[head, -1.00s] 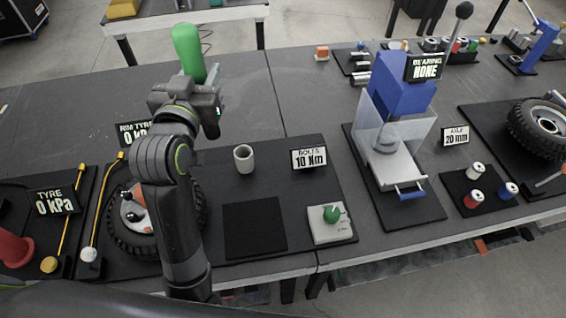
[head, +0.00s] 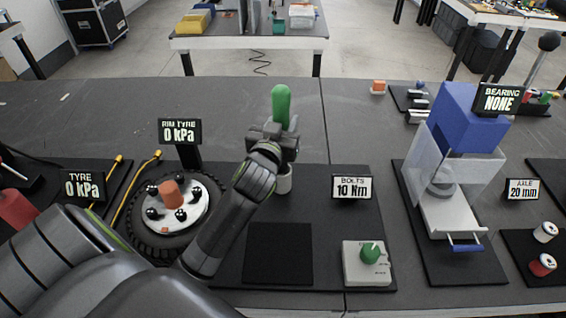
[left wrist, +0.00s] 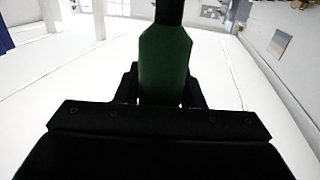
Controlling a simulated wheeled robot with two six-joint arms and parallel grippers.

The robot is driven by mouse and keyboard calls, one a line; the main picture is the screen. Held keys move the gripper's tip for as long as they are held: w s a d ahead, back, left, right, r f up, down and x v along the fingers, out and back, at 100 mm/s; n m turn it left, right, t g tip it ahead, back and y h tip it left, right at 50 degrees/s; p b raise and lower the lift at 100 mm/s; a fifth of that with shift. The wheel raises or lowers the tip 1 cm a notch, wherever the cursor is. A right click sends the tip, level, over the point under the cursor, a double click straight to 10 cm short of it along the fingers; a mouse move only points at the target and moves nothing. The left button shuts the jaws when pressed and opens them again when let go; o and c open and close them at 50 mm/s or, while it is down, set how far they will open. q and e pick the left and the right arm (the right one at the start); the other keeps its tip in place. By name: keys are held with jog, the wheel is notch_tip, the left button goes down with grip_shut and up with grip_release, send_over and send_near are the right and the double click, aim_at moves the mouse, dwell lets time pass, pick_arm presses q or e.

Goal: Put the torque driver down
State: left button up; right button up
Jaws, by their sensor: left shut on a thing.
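The torque driver, with a green handle (head: 281,104), stands about upright in my left gripper (head: 279,128). The gripper is shut on it, and the green handle also fills the middle of the left wrist view (left wrist: 165,65). A pale round holder (head: 284,182) stands on the dark mat (head: 324,215), right below and partly behind the gripper. The driver's lower end is hidden by the gripper, so I cannot tell whether it is inside the holder. My right gripper is not in view.
A wheel with a rim and several studs (head: 163,222) lies left of my forearm. The bolts sign (head: 352,187) stands right of the holder, and a grey box with a green knob (head: 367,262) is in front of it. A blue press (head: 463,125) stands further right.

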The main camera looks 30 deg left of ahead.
pick_arm(q)
jog(key=shift+f+b, duration=0.35)
jog(key=shift+f, duration=3.1)
jog(key=o, duration=1.1)
jog(key=shift+f, duration=0.1)
jog(key=shift+r, duration=0.25)
jog(key=b+v, duration=0.1)
jog(key=v, duration=1.1)
jog(key=shift+f, duration=0.1)
